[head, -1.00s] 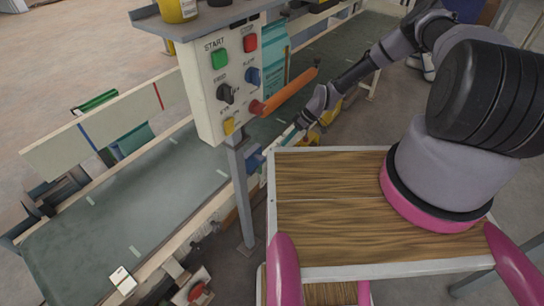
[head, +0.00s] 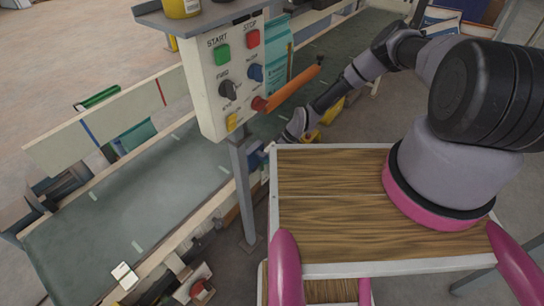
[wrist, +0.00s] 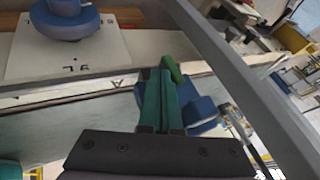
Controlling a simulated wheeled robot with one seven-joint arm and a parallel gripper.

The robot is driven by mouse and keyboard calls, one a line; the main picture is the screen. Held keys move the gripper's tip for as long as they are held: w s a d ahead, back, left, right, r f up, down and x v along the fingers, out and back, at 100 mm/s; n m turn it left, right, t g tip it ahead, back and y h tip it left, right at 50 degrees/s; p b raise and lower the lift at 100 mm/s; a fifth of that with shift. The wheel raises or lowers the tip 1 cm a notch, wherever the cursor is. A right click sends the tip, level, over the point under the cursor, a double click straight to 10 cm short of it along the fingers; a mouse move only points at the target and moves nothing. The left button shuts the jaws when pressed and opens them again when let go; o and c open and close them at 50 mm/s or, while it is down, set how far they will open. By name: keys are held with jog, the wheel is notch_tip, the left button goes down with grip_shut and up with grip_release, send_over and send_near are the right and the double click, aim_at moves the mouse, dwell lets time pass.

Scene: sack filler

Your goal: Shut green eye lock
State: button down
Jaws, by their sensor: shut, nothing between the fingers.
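In the wrist view, a small bright green piece (wrist: 172,69), which looks like the green eye lock, shows just beyond my fingertips. My gripper (wrist: 155,76) has teal fingers held together with nothing between them. The fingertips are close to the green piece; I cannot tell whether they touch it. A blue part (wrist: 201,110) sits just right of the fingers. In the head view my wrist (head: 294,126) reaches down beside the conveyor edge, behind the wooden-topped table. The fingers and the green piece cannot be made out there.
A control box (head: 228,85) on a grey post stands left of my wrist, with an orange bar (head: 293,86) sticking out. The conveyor belt (head: 130,205) runs behind. In the wrist view, a grey bar (wrist: 240,75) crosses close on the right and a blue knob (wrist: 64,20) sits upper left.

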jog(key=shift+s+a+r, duration=0.2)
jog(key=shift+s, duration=0.1)
jog(key=shift+r, duration=0.1)
dwell(0.3)
jog(key=shift+r, duration=0.7)
